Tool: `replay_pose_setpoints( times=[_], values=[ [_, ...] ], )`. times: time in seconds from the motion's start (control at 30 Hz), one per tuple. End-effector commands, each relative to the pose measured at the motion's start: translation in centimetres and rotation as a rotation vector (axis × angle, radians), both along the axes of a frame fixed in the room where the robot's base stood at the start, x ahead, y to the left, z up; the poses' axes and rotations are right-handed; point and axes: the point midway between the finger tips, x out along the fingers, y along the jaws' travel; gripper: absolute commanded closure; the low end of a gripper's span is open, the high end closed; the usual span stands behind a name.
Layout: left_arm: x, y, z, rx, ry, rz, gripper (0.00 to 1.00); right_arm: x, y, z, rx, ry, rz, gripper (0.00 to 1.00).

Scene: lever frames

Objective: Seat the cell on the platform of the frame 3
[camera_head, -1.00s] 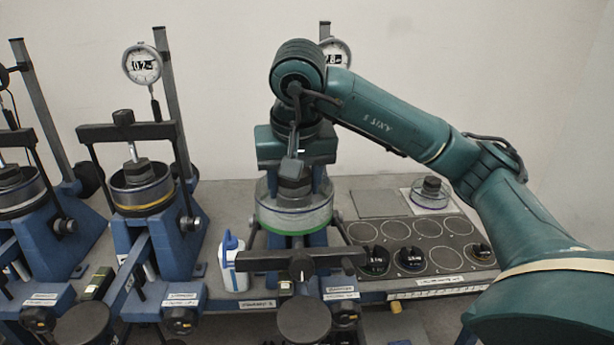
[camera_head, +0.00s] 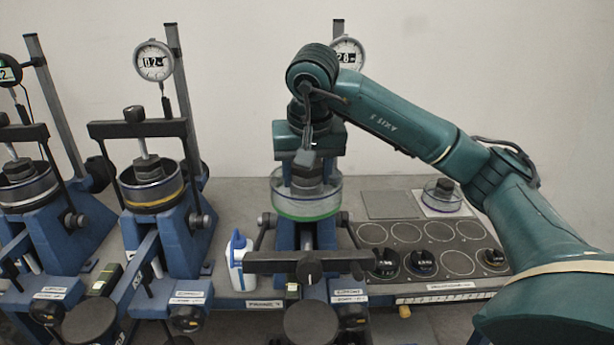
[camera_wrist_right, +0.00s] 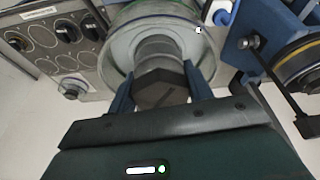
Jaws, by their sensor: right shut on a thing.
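My right gripper (camera_head: 306,176) is shut on the dark knob of a cell (camera_head: 305,205), a clear, wide ring with a green lower rim. In the right wrist view, the two fingers stand on either side of the knob (camera_wrist_right: 160,88), over the cell's round top (camera_wrist_right: 118,48). The cell is roughly level in front of the blue body (camera_head: 290,238) of the right-hand lever frame, behind its dark crossbar (camera_head: 275,262). That frame's platform is hidden, and I cannot tell whether the cell touches it. My left gripper is not in view.
Two similar frames with cells stand at left, one cell (camera_head: 152,190) with a yellow band. A white-and-blue bottle (camera_head: 242,268) stands left of the crossbar. At right are a dark tray (camera_head: 405,268) with round knobs and another cell (camera_head: 443,197). A dial gauge (camera_head: 347,55) rises behind.

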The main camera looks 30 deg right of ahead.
Motion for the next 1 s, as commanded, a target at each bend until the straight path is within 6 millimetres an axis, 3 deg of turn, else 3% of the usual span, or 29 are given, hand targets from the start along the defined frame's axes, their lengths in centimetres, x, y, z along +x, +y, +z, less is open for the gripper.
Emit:
replay_pose_setpoints(
  times=[1.0],
  values=[
    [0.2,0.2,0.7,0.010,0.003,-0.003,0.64,6.1,-3.7,0.3,0.003,-0.007,0.000,1.00]
  ],
)
